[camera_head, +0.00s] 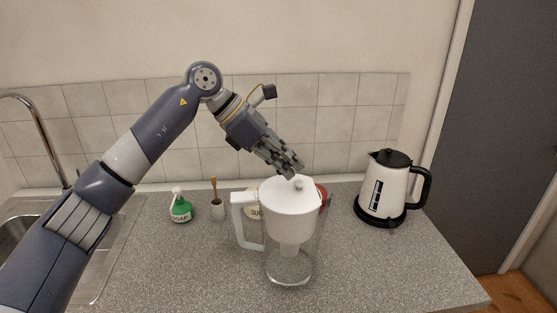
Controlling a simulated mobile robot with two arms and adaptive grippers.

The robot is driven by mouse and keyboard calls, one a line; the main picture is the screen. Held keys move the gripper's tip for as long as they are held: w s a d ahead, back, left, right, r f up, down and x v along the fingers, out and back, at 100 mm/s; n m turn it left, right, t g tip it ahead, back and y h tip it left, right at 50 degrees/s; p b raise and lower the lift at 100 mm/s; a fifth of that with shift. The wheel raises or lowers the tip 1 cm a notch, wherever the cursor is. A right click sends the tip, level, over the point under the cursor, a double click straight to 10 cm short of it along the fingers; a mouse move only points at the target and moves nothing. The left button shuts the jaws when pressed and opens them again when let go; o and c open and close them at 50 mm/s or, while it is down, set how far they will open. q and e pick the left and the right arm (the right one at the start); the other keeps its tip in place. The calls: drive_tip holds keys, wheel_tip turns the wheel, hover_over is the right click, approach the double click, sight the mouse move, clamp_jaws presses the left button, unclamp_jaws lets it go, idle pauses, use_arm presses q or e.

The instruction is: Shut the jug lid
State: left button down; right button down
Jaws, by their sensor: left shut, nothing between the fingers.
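The jug (290,262) stands upright on the counter, with a clear body, a white top part and a white handle (237,222) on its left. My left gripper (295,172) is shut and empty. It points down and right, with its fingertips just above or against the back of the lid; contact cannot be told. My right gripper does not show.
A white and black kettle (383,190) stands to the right. A green soap bottle (181,208) and a cup with a brush (217,209) stand to the left. Round containers are partly hidden behind the jug. A sink (12,235) lies far left. The front counter is clear.

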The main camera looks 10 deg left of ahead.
sight(289, 189)
use_arm(q)
drive_tip(key=shift+b+x, duration=0.45)
drive_tip(key=shift+x, duration=0.5)
drive_tip(key=shift+f, duration=0.1)
drive_tip(key=shift+s+f, duration=0.1)
drive_tip(key=shift+f, duration=0.1)
